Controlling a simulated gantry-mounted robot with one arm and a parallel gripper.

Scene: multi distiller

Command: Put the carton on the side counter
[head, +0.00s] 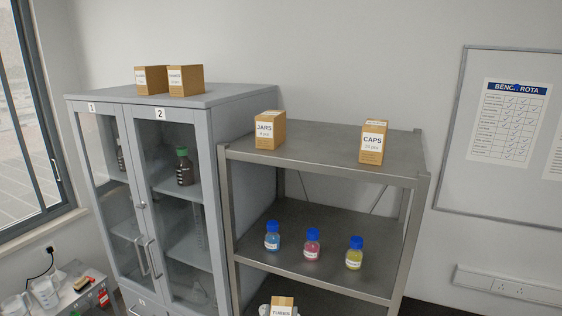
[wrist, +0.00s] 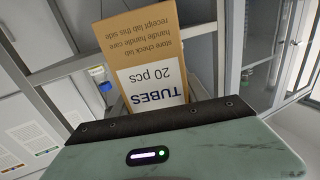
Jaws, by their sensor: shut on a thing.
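A brown carton with a white label reading TUBES (head: 282,302) shows at the bottom edge of the head view, in front of the steel shelf. The same carton (wrist: 155,60) fills the middle of the wrist view, its text upside down. My gripper (wrist: 155,122) is shut on this carton; the dark bar across the wrist view hides the carton's near end. In the head view only a pale bit of my gripper shows beside the carton. A low counter (head: 70,285) with labware is at the lower left; I cannot tell whether it is the side counter.
The steel shelf (head: 325,150) bears a JARS carton (head: 270,130) and a CAPS carton (head: 373,141) on top, with blue-capped bottles (head: 312,242) below. A grey glass-door cabinet (head: 215,97) stands left, with two cartons (head: 185,80) on it.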

